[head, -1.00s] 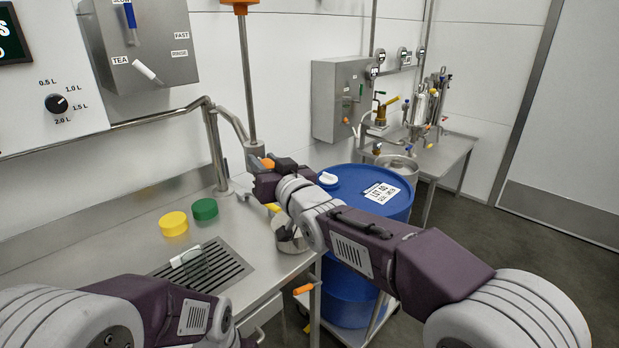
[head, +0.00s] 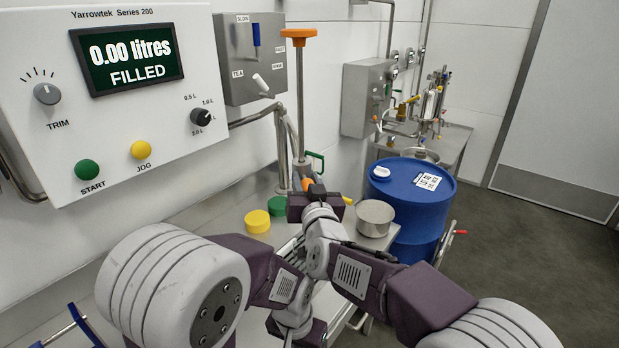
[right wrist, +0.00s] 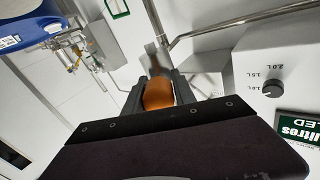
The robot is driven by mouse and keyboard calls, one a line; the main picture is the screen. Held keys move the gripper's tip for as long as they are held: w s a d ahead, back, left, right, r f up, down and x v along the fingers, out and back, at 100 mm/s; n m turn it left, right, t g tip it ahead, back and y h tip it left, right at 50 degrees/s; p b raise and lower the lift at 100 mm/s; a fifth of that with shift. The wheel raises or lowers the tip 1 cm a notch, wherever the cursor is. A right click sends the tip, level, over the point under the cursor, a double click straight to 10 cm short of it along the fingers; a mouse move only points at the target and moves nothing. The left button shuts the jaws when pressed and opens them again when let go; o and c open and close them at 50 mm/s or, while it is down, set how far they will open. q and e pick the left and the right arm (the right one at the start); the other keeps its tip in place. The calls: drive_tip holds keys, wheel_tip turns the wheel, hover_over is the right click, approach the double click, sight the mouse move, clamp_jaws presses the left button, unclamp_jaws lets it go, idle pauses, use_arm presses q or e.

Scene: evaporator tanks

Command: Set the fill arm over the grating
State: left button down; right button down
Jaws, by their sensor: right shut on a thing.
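My right gripper (right wrist: 158,92) is shut on an orange knob (right wrist: 158,94), which sits between its fingers in the right wrist view. In the head view the gripper (head: 309,190) is beside the foot of an upright metal post, and a bit of the orange knob (head: 308,184) shows above it. The knob appears to belong to the fill arm, whose shape is mostly hidden. The slatted grating (head: 291,251) in the bench top is largely covered by my arms. My left arm folds in low at the centre, with its fingertips hidden.
The control panel (head: 120,95) and the orange-topped post (head: 299,100) rise behind the bench.

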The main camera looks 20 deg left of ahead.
drive_tip(key=shift+s+a+r, duration=0.1)
drive_tip(key=shift+r, duration=0.2)
use_arm(q)
drive_tip(key=shift+a, duration=0.1)
use_arm(e)
drive_tip(key=c, duration=1.1)
unclamp_jaws()
drive_tip(key=shift+a+f, duration=0.1)
drive_tip(key=shift+a, duration=0.1)
use_arm(q)
drive_tip(key=shift+a, duration=0.2)
use_arm(e)
drive_tip(key=shift+o, duration=0.2)
drive_tip(key=shift+s+a+f, duration=0.1)
drive_tip(key=shift+a, duration=0.15)
drive_tip(key=shift+d, duration=0.1)
drive_tip(key=shift+f, duration=0.15)
use_arm(q)
drive_tip(key=shift+f, duration=0.1)
